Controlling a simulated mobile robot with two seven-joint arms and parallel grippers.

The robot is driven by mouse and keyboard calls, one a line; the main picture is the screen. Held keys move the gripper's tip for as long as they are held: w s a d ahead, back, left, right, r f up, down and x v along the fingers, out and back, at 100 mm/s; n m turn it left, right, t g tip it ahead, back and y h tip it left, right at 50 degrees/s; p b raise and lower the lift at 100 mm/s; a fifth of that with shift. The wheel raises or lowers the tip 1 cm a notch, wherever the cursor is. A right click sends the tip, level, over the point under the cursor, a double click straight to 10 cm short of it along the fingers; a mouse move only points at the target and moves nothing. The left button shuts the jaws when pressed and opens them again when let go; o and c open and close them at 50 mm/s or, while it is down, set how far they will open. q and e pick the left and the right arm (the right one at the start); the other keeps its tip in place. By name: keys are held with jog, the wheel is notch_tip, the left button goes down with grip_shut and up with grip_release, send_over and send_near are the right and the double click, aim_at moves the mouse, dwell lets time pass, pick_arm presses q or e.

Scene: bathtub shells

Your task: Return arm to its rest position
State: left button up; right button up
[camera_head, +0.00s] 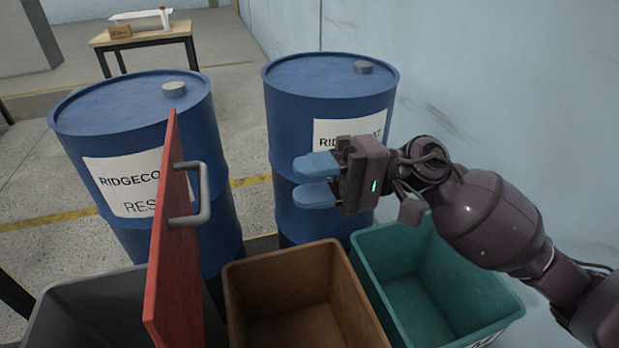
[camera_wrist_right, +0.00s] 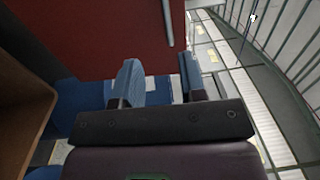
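My right gripper (camera_head: 315,181) has blue fingertips and is in front of the right-hand blue drum, above the brown bin. Its fingers point left in the head view, with a narrow gap and nothing between them. In the right wrist view the two fingers (camera_wrist_right: 160,83) stand clearly apart and empty. My right arm reaches in from the right edge. My left gripper is not in view.
A red panel (camera_head: 173,255) with a grey handle (camera_head: 203,195) stands upright left of the gripper, apart from it. Blue drums (camera_head: 130,105) (camera_head: 320,85) stand behind. Below are a brown bin (camera_head: 240,290), a teal bin (camera_head: 505,305) and a dark grey bin (camera_head: 60,295). A pale wall is at right.

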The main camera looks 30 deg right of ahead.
jog(key=s+d+f+n+t+h, duration=0.35)
jog(key=s+f+h, duration=0.55)
jog(key=s+f, duration=0.4)
jog(key=s+d+f+n+t+h, duration=0.2)
jog(key=s+f+n+t+h, duration=0.15)
jog(key=s+f+h, duration=0.95)
pick_arm(q)
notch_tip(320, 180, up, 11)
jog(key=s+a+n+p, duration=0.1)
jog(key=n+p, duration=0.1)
jog(key=p, duration=1.6)
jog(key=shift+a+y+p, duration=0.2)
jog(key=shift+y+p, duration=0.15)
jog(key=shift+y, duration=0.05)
pick_arm(e)
notch_tip(320, 180, up, 8)
jog(key=d+m+g+y, duration=0.1)
jog(key=m+y, duration=0.1)
jog(key=y, duration=0.2)
jog(key=shift+m, duration=0.3)
